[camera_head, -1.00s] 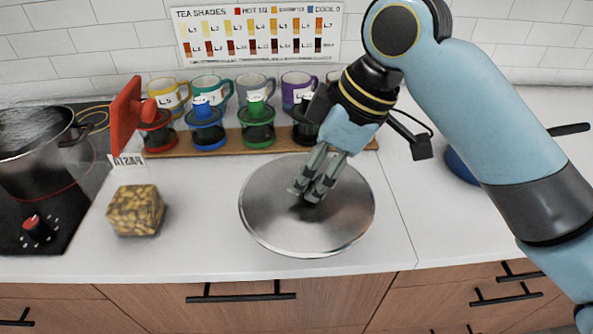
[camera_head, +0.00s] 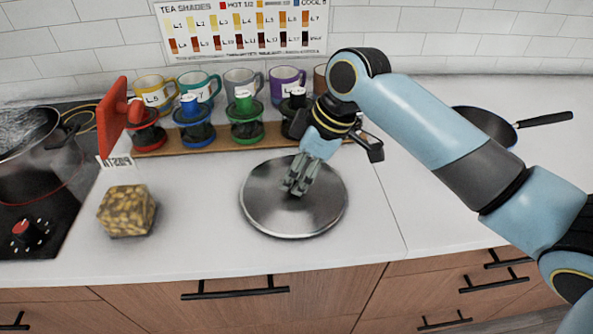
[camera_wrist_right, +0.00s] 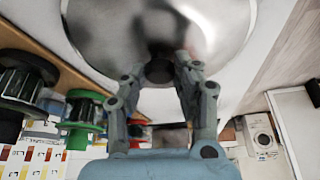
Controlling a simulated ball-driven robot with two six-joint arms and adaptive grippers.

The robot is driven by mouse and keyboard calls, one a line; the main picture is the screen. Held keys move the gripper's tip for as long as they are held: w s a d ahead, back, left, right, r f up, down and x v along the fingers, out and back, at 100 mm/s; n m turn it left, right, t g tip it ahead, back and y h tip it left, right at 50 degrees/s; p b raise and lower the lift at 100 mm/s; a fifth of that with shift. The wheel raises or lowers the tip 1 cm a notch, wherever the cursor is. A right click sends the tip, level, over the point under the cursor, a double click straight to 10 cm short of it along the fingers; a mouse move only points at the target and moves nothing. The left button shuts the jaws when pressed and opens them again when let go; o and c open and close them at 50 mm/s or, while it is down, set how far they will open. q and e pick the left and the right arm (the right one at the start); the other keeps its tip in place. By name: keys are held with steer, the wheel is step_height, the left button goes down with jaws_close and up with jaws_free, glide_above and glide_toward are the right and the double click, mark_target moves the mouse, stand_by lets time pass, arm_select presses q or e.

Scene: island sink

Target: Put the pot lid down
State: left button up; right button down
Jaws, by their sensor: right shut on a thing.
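The pot lid (camera_head: 265,208) is a round shiny metal disc over the white counter, left of the counter seam. I cannot tell for certain whether its rim touches the counter. My right gripper (camera_head: 297,190) comes down over its middle and is shut on its knob. In the right wrist view the lid (camera_wrist_right: 105,28) fills the top, and the gripper (camera_wrist_right: 160,72) has its fingers on both sides of the dark knob (camera_wrist_right: 158,70). The pot (camera_head: 38,160) stands on the black stove at the left. My left gripper is not in view.
A patterned block (camera_head: 127,211) stands left of the lid. Behind is a wooden rack (camera_head: 225,142) with several coloured-lidded jars, and mugs beyond. A red upright thing (camera_head: 113,115) is near the stove. A black pan (camera_head: 487,124) lies at right. The front counter strip is clear.

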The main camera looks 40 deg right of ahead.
steer(key=shift+f, duration=0.1)
steer(key=c, duration=1)
jaws_free()
steer(key=v, duration=1.2)
steer(key=shift+s, duration=0.1)
